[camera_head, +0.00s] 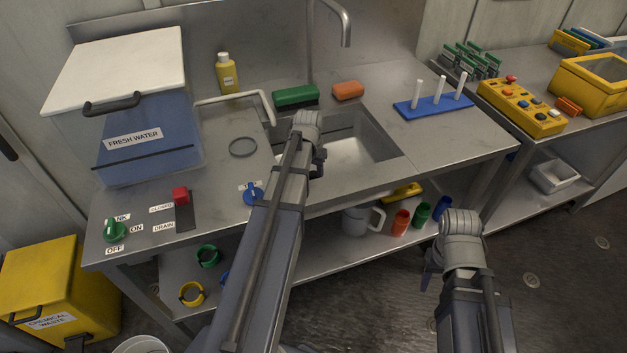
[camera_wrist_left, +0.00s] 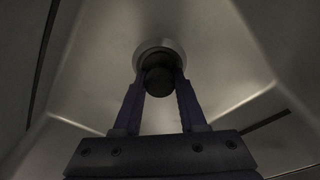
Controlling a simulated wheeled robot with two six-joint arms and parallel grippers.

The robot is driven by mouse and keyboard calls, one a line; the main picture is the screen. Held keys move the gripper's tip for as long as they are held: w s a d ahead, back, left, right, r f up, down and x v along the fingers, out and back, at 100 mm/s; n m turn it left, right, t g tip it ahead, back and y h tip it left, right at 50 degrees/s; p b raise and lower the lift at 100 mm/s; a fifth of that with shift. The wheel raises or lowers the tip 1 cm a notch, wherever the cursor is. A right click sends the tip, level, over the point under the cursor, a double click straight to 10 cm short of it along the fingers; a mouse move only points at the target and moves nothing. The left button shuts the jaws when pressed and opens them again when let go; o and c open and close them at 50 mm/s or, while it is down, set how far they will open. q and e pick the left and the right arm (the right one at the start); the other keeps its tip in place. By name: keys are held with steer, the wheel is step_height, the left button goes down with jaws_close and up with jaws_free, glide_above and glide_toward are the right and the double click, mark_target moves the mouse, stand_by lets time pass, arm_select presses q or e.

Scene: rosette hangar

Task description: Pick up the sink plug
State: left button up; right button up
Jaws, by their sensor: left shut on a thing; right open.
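The sink plug (camera_wrist_left: 159,80) is a dark round piece in the left wrist view, between the fingertips of my left gripper (camera_wrist_left: 160,92). The gripper is shut on it. A pale ring shows around or behind the plug at the sink floor; I cannot tell if the plug is lifted clear of it. In the head view my left arm reaches over the front edge into the steel sink (camera_head: 372,138), and the arm hides the plug and left fingertips. My right gripper (camera_head: 432,272) is open and empty, in front of the counter at the lower right.
A faucet (camera_head: 345,30) arches above the sink. A green sponge (camera_head: 296,96) and orange sponge (camera_head: 348,90) lie behind it. A blue peg rack (camera_head: 433,105) stands right, a water tank (camera_head: 150,150) left. Cups and a jug (camera_head: 357,220) stand on the lower shelf.

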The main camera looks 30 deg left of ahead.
mark_target(313, 173)
arm_select(q)
jaws_close()
steer(key=shift+r, duration=0.15)
step_height(313, 173, up, 10)
steer(key=p, duration=1)
